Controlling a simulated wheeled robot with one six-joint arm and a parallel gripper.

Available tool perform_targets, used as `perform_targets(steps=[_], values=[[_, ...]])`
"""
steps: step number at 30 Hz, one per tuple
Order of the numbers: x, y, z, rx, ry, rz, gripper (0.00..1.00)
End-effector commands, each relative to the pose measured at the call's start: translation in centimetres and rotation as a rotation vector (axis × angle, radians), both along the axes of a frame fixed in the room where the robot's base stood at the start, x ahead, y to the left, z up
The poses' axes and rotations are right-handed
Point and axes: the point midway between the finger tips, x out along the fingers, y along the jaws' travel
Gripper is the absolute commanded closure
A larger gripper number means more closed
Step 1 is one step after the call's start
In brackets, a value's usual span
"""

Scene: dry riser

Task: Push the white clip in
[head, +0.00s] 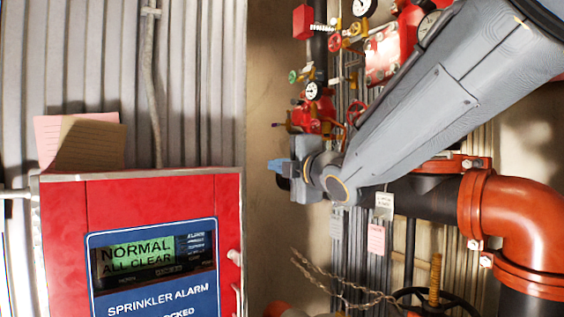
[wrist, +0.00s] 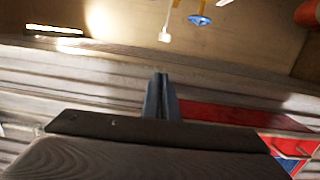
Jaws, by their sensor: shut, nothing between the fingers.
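My gripper (head: 275,166) is in the middle of the head view, with its blue-grey fingers pointing left, above and to the right of the red alarm panel. In the wrist view my gripper (wrist: 160,80) shows its two fingers together, with nothing between them. A small white piece (wrist: 164,37) on a thin pale stem is at the top of the wrist view, beyond the fingertips and apart from them. It may be the white clip; I cannot tell for sure. I cannot pick out a white clip in the head view, where my arm hides part of the pipework.
The red alarm panel (head: 62,240) stands at lower left, its screen reading NORMAL ALL CLEAR. Red valves and gauges (head: 312,92) are behind my arm. A large orange pipe elbow (head: 520,220) is at right. A blue round part (wrist: 199,20) is near the white piece.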

Motion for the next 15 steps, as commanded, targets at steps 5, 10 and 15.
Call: perform_targets(steps=[5,10,15], values=[[2.5,1.4,0.1,0.0,0.002,0.001,1.0],[4.4,0.5,0.3,-0.001,0.002,-0.005,1.0],[5.5,-0.7,0.2,0.0,0.001,-0.002,1.0]])
